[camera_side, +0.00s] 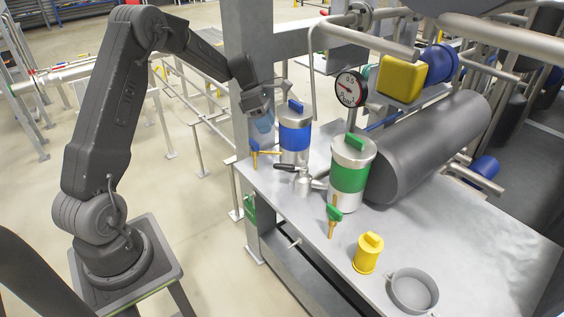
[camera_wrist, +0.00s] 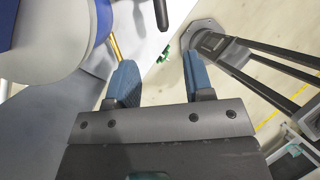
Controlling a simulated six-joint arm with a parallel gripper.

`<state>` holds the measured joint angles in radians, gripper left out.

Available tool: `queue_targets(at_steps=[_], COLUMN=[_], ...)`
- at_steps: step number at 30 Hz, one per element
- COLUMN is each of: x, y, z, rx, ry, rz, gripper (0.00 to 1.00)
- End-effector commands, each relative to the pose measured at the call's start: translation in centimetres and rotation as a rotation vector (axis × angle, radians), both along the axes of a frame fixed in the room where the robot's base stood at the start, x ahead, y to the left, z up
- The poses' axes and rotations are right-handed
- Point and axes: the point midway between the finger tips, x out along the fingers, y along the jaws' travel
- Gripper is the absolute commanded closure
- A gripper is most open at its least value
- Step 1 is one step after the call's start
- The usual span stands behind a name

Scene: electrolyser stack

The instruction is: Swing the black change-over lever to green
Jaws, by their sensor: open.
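The black change-over lever (camera_side: 285,167) sits on a silver valve body (camera_side: 304,182) between the blue-banded canister (camera_side: 295,137) and the green-banded canister (camera_side: 349,178). Its handle points left in the side view, nearer the blue canister. My gripper (camera_side: 264,122) is open and empty, left of the blue canister and above the bench's left edge, apart from the lever. In the wrist view my gripper (camera_wrist: 160,75) has its two blue fingers spread, with nothing between them. A black rod end, likely the lever (camera_wrist: 161,14), shows at the top. The blue canister (camera_wrist: 48,45) fills the upper left.
A yellow canister (camera_side: 368,253) and a grey bowl (camera_side: 413,291) stand at front right.

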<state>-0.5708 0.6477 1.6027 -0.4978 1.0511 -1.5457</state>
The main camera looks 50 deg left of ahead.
Motion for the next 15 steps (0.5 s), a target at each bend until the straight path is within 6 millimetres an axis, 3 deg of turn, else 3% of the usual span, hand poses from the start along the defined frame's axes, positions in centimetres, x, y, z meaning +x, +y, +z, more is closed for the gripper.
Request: queue_targets(at_steps=[15], x=[1.3], y=[-4.1], z=[-8.9], rx=[0.0], ry=[0.002], rz=[-0.008], gripper=[0.53])
